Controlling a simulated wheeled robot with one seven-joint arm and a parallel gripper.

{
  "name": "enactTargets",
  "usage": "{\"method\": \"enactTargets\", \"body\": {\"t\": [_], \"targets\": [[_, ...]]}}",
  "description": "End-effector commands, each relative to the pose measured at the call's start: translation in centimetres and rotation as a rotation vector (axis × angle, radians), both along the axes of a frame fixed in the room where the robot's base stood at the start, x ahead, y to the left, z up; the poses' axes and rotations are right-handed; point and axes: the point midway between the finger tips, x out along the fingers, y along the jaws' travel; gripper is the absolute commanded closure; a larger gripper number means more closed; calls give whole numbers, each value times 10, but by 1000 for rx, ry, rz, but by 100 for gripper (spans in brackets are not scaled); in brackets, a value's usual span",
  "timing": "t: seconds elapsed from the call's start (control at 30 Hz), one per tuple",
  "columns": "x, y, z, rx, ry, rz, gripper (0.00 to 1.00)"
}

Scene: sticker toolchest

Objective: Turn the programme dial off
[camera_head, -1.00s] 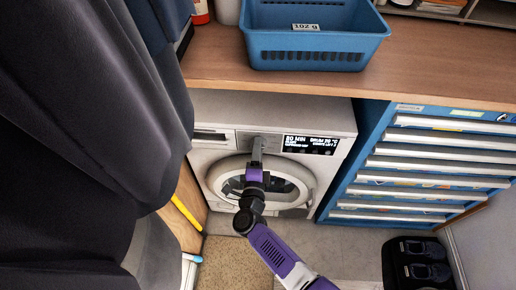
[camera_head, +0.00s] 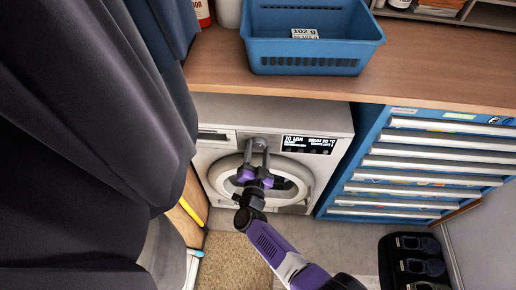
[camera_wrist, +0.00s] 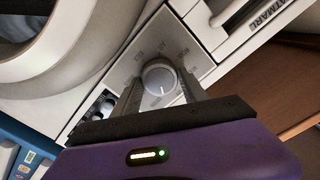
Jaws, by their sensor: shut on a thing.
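The programme dial (camera_wrist: 160,76) is a round silver-grey knob on the washing machine's front panel. Small markings ring it, and a pale pointer line faces the lower edge of the wrist view. In the head view the dial (camera_head: 260,142) shows between the fingertips, left of the lit display (camera_head: 308,145). My gripper (camera_wrist: 160,82) is shut on the dial, one finger on each side. It also shows in the head view (camera_head: 259,148), with both fingers reaching up to the panel. The white washing machine (camera_head: 225,108) stands under the worktop, its round door (camera_head: 228,181) closed.
The wooden worktop (camera_head: 215,75) overhangs the machine and holds a blue basket (camera_head: 310,47). A blue drawer chest (camera_head: 365,130) stands to the right. Dark cloth (camera_head: 90,130) hangs at the left.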

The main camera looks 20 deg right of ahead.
Motion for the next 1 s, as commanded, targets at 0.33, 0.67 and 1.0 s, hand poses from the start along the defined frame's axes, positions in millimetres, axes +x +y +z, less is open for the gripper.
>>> {"method": "enactTargets", "body": {"t": [0.33, 0.67, 1.0], "targets": [[0, 1, 0, -283, 122, 3, 90], [0, 1, 0, -460, 195, 2, 90], [0, 1, -1, -524, 221, 3, 90]]}}
